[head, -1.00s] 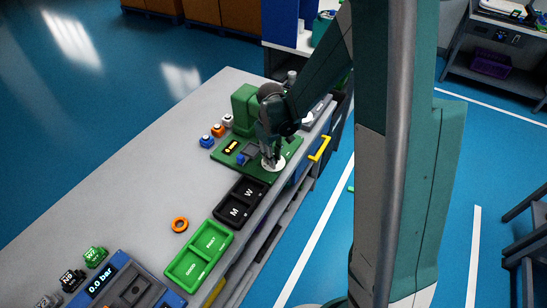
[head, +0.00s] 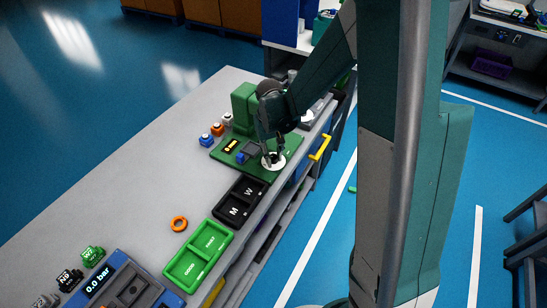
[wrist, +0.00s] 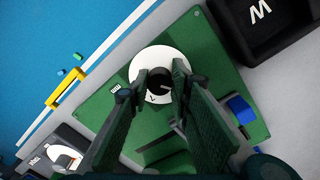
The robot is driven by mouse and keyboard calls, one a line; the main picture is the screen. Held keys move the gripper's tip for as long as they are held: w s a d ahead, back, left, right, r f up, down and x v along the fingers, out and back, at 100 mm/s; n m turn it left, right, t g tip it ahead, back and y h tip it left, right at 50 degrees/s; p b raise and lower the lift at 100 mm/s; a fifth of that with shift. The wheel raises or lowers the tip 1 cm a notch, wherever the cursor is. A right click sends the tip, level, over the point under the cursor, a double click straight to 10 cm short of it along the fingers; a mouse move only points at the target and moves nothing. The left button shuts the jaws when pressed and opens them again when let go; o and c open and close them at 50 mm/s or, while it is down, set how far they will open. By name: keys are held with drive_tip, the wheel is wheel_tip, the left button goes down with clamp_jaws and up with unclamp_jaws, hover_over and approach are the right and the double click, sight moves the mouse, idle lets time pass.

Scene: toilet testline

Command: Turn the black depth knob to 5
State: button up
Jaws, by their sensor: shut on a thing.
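The black depth knob (wrist: 158,79) sits at the middle of a white round dial (wrist: 147,58) on the green board (wrist: 100,110). In the wrist view my gripper (wrist: 155,84) has one fingertip on each side of the knob, shut on it from above. A pale mark shows on the knob; the dial's numbers are too small or hidden to read. In the head view my gripper (head: 272,158) reaches down onto the white dial (head: 280,162) at the board's near right corner, and the knob is mostly hidden by the fingers.
A green block stand (head: 243,105) rises behind the dial. Blue, orange and white pieces (head: 217,129) stand left of the board. A black tray (head: 240,200) and a green tray (head: 197,255) lie nearer. A yellow handle (head: 320,147) juts from the bench edge.

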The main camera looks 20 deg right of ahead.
sight(272, 157)
drive_tip(key=m+b, duration=0.1)
drive_tip(key=m, duration=0.5)
drive_tip(key=shift+a+m, duration=0.1)
drive_tip(key=shift+m, duration=0.3)
drive_tip(key=o, duration=0.9)
drive_tip(key=shift+r, duration=0.2)
drive_tip(key=shift+w+a+r, duration=0.1)
drive_tip(key=shift+r, duration=2.8)
drive_tip(key=shift+w+a+r, duration=0.1)
drive_tip(key=shift+r, duration=2.8)
drive_tip(key=shift+s+r, duration=0.1)
